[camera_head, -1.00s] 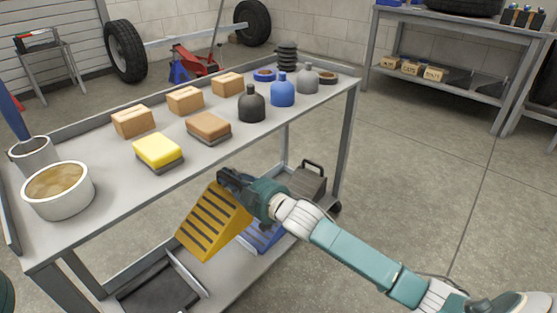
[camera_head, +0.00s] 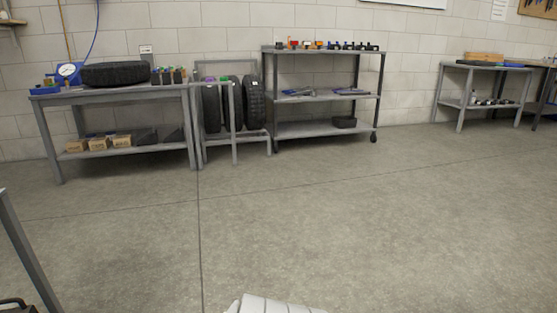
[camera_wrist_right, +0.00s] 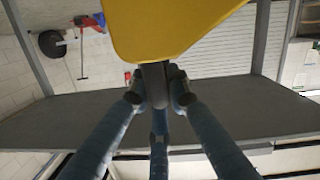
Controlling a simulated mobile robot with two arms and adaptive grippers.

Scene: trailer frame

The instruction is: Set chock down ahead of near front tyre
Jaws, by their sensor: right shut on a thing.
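The yellow chock (camera_wrist_right: 170,30) fills the top middle of the right wrist view, and only part of it shows. My right gripper (camera_wrist_right: 157,88) is shut on it, with the fingers around a dark grip-like piece at its edge. In the head view neither the chock nor the right gripper shows; only a white piece of my arm is at the bottom edge. The trailer and its near front tyre are not in either view. My left gripper is not in view.
A wide grey surface (camera_wrist_right: 60,125) lies behind the gripper in the wrist view. A grey post (camera_head: 25,255) stands at the head view's lower left. A workbench (camera_head: 110,94), tyre rack (camera_head: 234,137) and shelf cart (camera_head: 320,97) line the wall. The concrete floor (camera_head: 330,220) is clear.

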